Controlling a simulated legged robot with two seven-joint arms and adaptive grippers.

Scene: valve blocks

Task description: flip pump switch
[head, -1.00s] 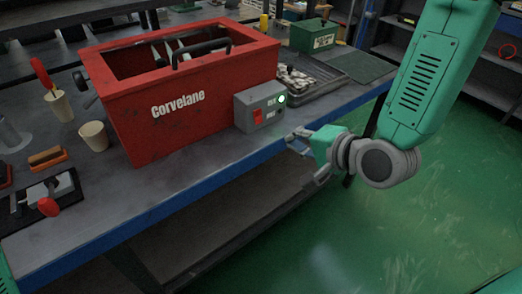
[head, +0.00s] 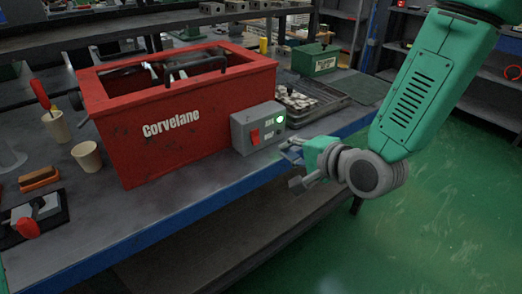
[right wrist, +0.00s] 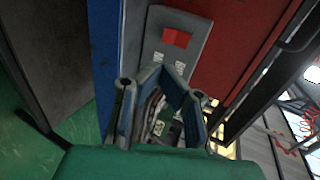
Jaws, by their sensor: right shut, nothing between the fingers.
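The pump switch is a red rocker (head: 254,135) on the front of a grey control box (head: 240,129). The box sits at the front right of the red Corvelane tank (head: 185,148), and a green lamp (head: 280,119) glows on it. In the right wrist view the red rocker (right wrist: 176,38) shows beyond the fingertips. My right gripper (head: 291,166) is shut and empty, just right of and in front of the box, by the bench edge. In the right wrist view the gripper (right wrist: 162,78) covers the lower part of the box face. My left gripper is out of view.
The bench's blue front edge (head: 215,198) runs below the gripper. A tray of pale pieces (head: 300,100) and a green box (head: 314,60) stand behind the control box. Cups (head: 87,157) and tools lie at the left. Open green floor lies at the right.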

